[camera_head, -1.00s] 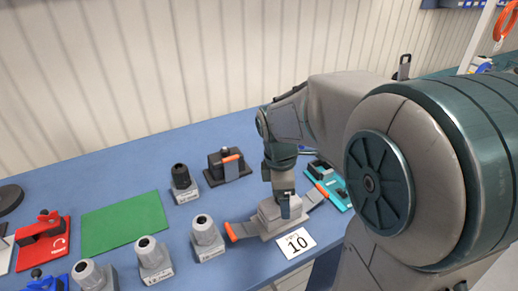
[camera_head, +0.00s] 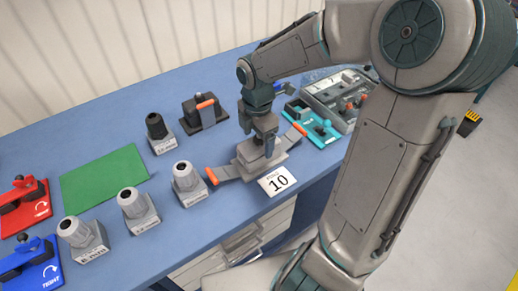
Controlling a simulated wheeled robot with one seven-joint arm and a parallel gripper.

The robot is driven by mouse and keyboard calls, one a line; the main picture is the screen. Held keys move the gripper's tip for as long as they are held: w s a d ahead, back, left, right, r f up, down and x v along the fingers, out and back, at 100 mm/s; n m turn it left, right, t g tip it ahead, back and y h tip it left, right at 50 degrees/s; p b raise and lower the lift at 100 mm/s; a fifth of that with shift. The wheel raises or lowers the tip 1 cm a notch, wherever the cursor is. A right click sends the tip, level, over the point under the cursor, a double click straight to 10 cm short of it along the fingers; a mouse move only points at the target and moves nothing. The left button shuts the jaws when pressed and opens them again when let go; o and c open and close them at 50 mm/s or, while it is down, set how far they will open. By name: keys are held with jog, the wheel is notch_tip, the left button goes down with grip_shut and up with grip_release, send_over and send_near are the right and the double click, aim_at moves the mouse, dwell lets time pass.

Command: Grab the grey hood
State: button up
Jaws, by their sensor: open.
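A grey block-shaped piece (camera_head: 257,153), possibly the hood, sits in a grey holder with two orange-tipped levers (camera_head: 221,174) near the table's front edge. My gripper (camera_head: 264,142) points down right at the top of this piece and is open. Its fingers partly hide the piece, and I cannot tell whether they touch it. Three light grey round-topped pieces on square bases stand to the left: the nearest to the holder (camera_head: 186,178), a middle one (camera_head: 133,204) and a far left one (camera_head: 77,233). A black-topped one (camera_head: 156,128) stands behind them.
A "10" card (camera_head: 277,182) lies before the holder. A dark fixture with an orange handle (camera_head: 204,112) stands behind. A teal fixture (camera_head: 313,124) and a grey tray (camera_head: 342,92) are to the right. A green mat (camera_head: 103,178), red fixture (camera_head: 24,203) and blue fixture (camera_head: 28,262) are left.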

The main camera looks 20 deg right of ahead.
aim_at(259, 150)
jog(key=f+b, duration=0.1)
jog(key=f, duration=0.4)
jog(key=shift+d+f+b, duration=0.15)
jog(key=shift+d+b, duration=0.05)
jog(key=shift+b, duration=0.1)
jog(key=c, duration=1.2)
